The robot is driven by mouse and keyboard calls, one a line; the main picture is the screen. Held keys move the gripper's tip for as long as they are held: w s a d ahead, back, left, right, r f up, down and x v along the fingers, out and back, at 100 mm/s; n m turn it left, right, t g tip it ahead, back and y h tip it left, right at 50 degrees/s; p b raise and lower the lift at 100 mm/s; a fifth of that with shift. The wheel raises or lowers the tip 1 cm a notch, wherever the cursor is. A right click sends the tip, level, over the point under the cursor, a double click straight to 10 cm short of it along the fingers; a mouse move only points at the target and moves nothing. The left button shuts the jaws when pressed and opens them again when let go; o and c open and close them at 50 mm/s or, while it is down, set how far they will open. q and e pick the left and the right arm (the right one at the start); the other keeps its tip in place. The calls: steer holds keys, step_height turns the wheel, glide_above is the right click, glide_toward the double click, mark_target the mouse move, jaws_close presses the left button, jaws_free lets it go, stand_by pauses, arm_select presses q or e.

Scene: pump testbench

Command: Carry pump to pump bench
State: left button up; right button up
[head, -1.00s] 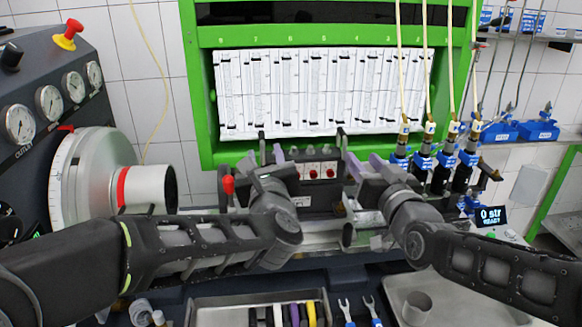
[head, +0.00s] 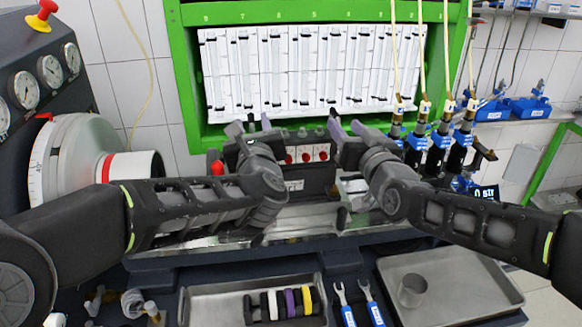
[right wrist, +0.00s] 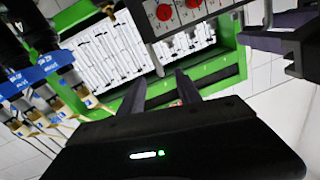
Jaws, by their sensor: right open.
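The pump (head: 322,178) is a dark block with red round caps on its front, standing between my two grippers in the middle of the head view. In the right wrist view its capped face (right wrist: 195,18) shows at the top. My left gripper (head: 252,130) is at the pump's left side; its fingers are partly hidden, so its grip cannot be told. My right gripper (head: 345,132) is open at the pump's right side, with its fingers (right wrist: 160,90) apart in the wrist view. Whether either touches the pump cannot be told.
A metal rail (head: 300,218) runs below the pump. A large dial wheel (head: 75,165) stands at left, and blue-tagged fittings (head: 440,140) stand close at right. A tool tray (head: 215,305) and a metal tray with a cup (head: 450,285) lie in front. A green-framed panel (head: 180,80) stands behind.

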mark_target(250, 114)
arm_select(q)
steer(key=shift+x, duration=2.35)
arm_select(e)
steer(key=shift+x, duration=2.4)
arm_select(q)
jaws_close()
arm_select(e)
jaws_close()
steer(key=shift+d, duration=0.1)
